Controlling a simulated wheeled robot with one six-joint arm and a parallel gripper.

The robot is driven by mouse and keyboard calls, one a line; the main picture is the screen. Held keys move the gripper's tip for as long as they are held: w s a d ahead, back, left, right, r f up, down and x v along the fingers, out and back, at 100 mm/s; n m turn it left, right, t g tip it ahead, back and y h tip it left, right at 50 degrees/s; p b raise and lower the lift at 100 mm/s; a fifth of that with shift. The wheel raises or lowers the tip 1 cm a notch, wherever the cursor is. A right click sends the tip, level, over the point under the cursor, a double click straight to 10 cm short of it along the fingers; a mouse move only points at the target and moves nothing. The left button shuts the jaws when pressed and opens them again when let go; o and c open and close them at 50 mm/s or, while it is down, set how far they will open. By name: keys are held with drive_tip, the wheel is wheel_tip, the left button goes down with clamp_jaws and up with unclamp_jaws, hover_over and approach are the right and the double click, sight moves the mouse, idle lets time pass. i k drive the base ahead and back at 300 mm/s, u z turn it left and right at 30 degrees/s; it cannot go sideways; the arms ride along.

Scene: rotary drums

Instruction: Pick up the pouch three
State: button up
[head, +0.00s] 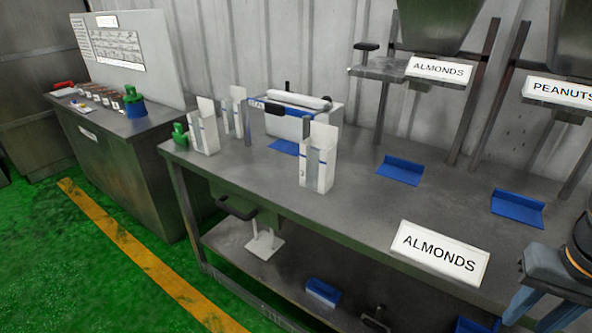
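Three white upright pouches with grey-blue panels and open tall back flaps stand on the grey metal bench (350,213). One pouch (318,165) is nearest, in front of the white machine. Another pouch (204,135) stands near the bench's left end, and a third pouch (233,115) stands just behind it. I see no number on them, so I cannot tell which is pouch three. Part of my arm, with blue-grey pieces at its end (545,290), shows at the lower right edge, well apart from the pouches. The frame cuts it off, and its fingertips are not clear.
A white machine with a blue band (285,122) stands behind the nearest pouch. Blue trays (400,171) (517,207) lie under the hoppers. An ALMONDS sign (440,254) stands at the bench's front edge. A green object (180,134) sits by the left pouch.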

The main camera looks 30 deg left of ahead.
sight(317, 152)
drive_tip(key=u, duration=1.2)
drive_tip(key=k, duration=0.5)
drive_tip(key=u, duration=1.3)
drive_tip(key=i, duration=1.15)
drive_tip(key=z, duration=0.5)
drive_tip(key=i, duration=0.5)
drive_tip(key=z, duration=0.55)
